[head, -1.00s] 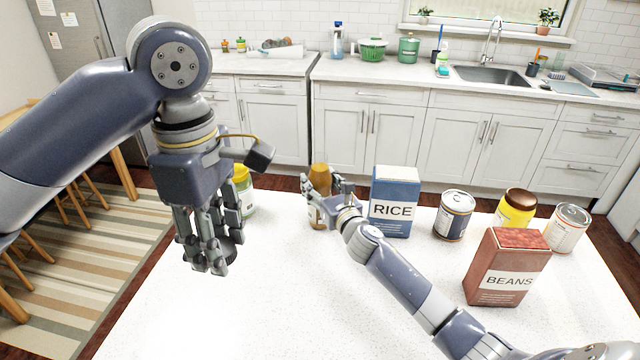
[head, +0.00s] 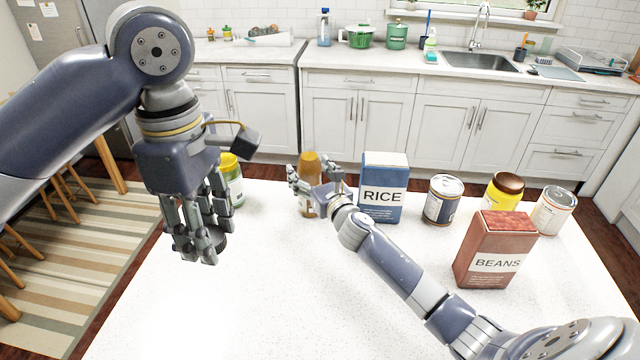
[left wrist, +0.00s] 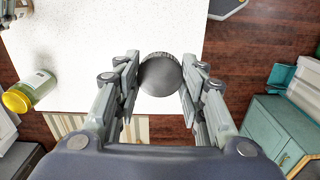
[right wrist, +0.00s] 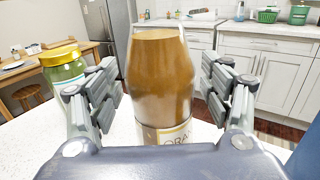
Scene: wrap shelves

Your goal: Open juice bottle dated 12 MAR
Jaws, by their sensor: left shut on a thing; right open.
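An orange-brown juice bottle (head: 310,164) stands upright on the white table, left of the rice box. In the right wrist view the bottle (right wrist: 160,85) has a flat top with no cap on it, and part of a label reading "ORA" shows; no date is legible. My right gripper (head: 315,178) is open, with its fingers on either side of the bottle. My left gripper (head: 204,247) points down over the table's left part, left of the bottle. It is shut on a dark round ridged cap (left wrist: 161,75), held between its fingertips.
A yellow-lidded green jar (head: 231,180) stands just behind my left gripper. The table front is clear.

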